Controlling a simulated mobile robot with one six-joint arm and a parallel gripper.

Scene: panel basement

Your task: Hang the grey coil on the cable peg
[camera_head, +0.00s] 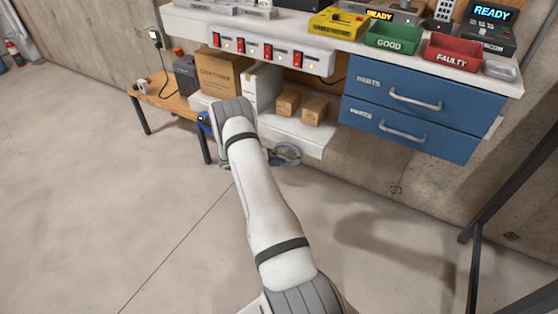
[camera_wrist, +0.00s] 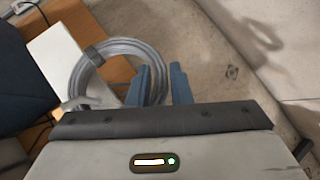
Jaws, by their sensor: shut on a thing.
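The grey coil (camera_wrist: 127,45) is a ring of cable with a dark tie at its upper left. In the wrist view it stands at the blue fingers of my gripper (camera_wrist: 159,68), with its right side at the fingertips. My gripper is shut on the coil; the exact grip point is partly hidden by the left finger. In the head view the coil (camera_head: 292,160) shows beyond my arm, below the workbench's lower shelf, apparently clear of the floor. My arm hides most of the gripper there. I cannot make out the cable peg in either view.
The lower shelf (camera_head: 315,143) holds cardboard boxes (camera_head: 314,110). Blue drawers (camera_head: 420,112) hang to the right. A dark metal frame (camera_head: 476,260) stands at the right. The concrete floor left is clear.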

